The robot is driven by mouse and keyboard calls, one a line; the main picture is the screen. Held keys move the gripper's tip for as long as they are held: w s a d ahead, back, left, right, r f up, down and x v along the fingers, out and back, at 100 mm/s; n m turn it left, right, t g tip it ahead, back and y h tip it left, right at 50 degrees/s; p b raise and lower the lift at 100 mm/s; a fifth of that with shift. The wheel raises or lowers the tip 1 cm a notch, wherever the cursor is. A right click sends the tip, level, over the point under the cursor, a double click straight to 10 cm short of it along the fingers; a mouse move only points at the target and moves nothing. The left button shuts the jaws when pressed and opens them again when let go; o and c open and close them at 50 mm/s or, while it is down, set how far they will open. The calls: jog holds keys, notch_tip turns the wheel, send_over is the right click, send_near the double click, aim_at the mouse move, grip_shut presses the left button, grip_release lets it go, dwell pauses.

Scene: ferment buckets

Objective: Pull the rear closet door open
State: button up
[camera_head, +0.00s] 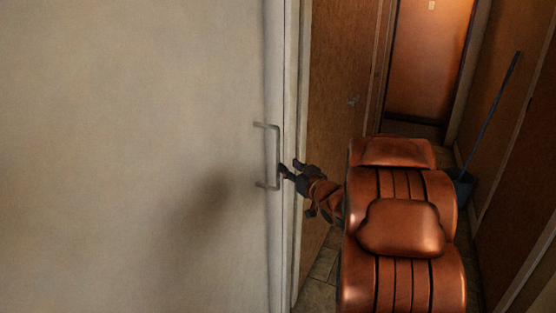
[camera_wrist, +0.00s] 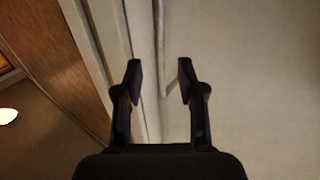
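A pale, plain closet door (camera_head: 130,120) fills the left half of the head view and looks flush with its frame. A grey U-shaped bar handle (camera_head: 278,155) stands upright near its right edge. My gripper (camera_head: 289,168) is at the right side of the handle, near its lower half. In the wrist view my gripper (camera_wrist: 160,82) is open, its two dark fingers apart. The handle bar (camera_wrist: 161,45) runs between the line of the fingers, its lower end close to the right finger. I cannot tell whether they touch. The door (camera_wrist: 255,80) lies behind.
A brown wooden door (camera_head: 335,110) stands just right of the closet frame. Further back is an orange-brown door (camera_head: 428,60). A bucket (camera_head: 461,184) with a long handle stands by the right wall. The passage is narrow, with bare floor (camera_head: 324,262) below the wooden door.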

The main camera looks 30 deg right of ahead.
aim_at(279, 158)
jog(key=shift+w+d+p, duration=0.15)
jog(key=shift+w+p, duration=0.5)
jog(key=shift+w, duration=3.2)
grip_shut()
